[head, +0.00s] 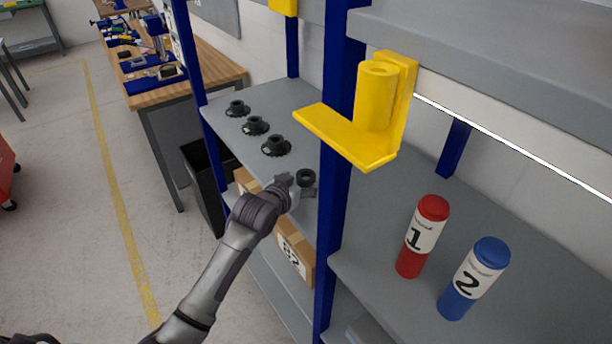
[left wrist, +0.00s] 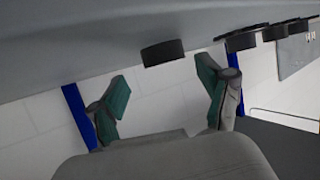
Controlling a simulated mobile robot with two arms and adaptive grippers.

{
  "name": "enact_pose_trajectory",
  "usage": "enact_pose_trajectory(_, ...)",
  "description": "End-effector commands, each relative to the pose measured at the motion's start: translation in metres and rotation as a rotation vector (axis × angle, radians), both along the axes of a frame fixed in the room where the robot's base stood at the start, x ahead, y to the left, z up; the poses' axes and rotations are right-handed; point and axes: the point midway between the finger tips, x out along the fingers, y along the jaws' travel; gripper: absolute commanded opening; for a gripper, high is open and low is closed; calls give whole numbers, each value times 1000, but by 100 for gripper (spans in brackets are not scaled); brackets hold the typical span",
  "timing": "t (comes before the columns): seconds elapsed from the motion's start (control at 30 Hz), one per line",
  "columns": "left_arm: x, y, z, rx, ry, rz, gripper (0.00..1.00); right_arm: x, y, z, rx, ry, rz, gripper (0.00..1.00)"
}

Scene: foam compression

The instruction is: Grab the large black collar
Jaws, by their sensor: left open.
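A plain round black collar (head: 306,177) sits on the grey shelf, at the near end of a row of black parts. It also shows in the left wrist view (left wrist: 162,53), ahead of the gap between my fingertips and apart from both. My left gripper (head: 303,189) is close beside this collar in the head view. In the left wrist view its two fingers (left wrist: 163,84) are spread, with nothing between them. Several wider-based black collars (head: 255,125) stand farther back on the same shelf. My right gripper is not in view.
A blue upright post (head: 339,150) stands just right of the collar. A yellow bracket (head: 375,105) juts out from it. Red (head: 424,235) and blue (head: 474,278) canisters stand on the right shelf. Cardboard boxes (head: 296,253) lie below. Open floor is at the left.

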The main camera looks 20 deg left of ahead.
Motion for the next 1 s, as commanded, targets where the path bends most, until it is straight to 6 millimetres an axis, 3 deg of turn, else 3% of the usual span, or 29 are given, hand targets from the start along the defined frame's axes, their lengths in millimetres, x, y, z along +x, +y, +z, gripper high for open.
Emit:
enact_pose_trajectory(0.27,30,2,-4,-1,1,0,78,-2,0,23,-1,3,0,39)
enact_pose_trajectory(0.4,44,0,-12,-1,1,-1,78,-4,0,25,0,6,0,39)
enact_pose_trajectory(0.73,49,-1,-17,0,0,-1,78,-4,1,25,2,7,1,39)
enact_pose_trajectory(0.77,49,-1,-17,-1,-1,-1,76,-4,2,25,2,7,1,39)
enact_pose_trajectory(1.0,49,-1,-17,0,-1,0,36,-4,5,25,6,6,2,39)
